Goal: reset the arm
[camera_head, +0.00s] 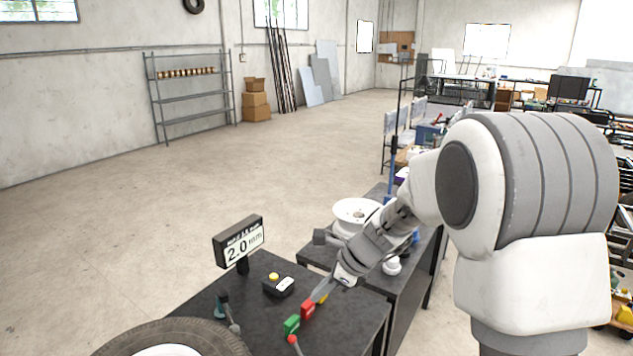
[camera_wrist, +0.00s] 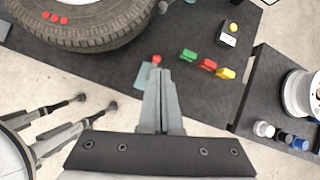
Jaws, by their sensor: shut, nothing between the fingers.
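My gripper (camera_wrist: 163,78) is shut and empty in the wrist view, its fingers pressed together. Its tips appear close to a small red ball (camera_wrist: 157,59) over the black table; I cannot tell whether they touch. The same red ball shows near the bottom edge of the head view (camera_head: 292,339). My arm (camera_head: 540,180) reaches in from the right of the head view, down and left over the tables. My gripper's fingertips are hard to make out there.
Green (camera_wrist: 188,54), red (camera_wrist: 207,64) and yellow (camera_wrist: 226,73) pieces stand in a row on the table. A tire (camera_head: 175,337), a small button box (camera_head: 278,285) and a "2.0 mm" display (camera_head: 240,242) are nearby. A white wheel rim (camera_head: 355,212) sits behind. Open floor lies left.

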